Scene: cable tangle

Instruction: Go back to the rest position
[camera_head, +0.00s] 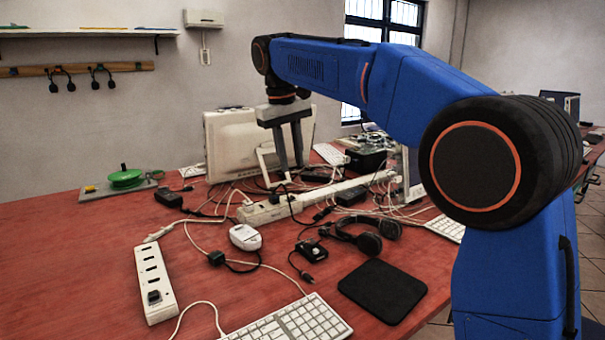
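My gripper (291,146) hangs from the end of my blue arm, pointing down, above the back middle of the red table (90,265). Its two grey fingers are close to parallel with a narrow gap showing between them. I see nothing held between the fingertips. The fingertips are in front of a white monitor (228,145) seen from behind, above the cable tangle. I cannot tell how high they are above the cables.
A long white power strip (270,211) and tangled cables lie below my gripper. A socket strip (153,284), white mouse (245,237), headphones (368,240), black pad (382,290) and keyboard (296,322) lie nearer. The table's left front is clear.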

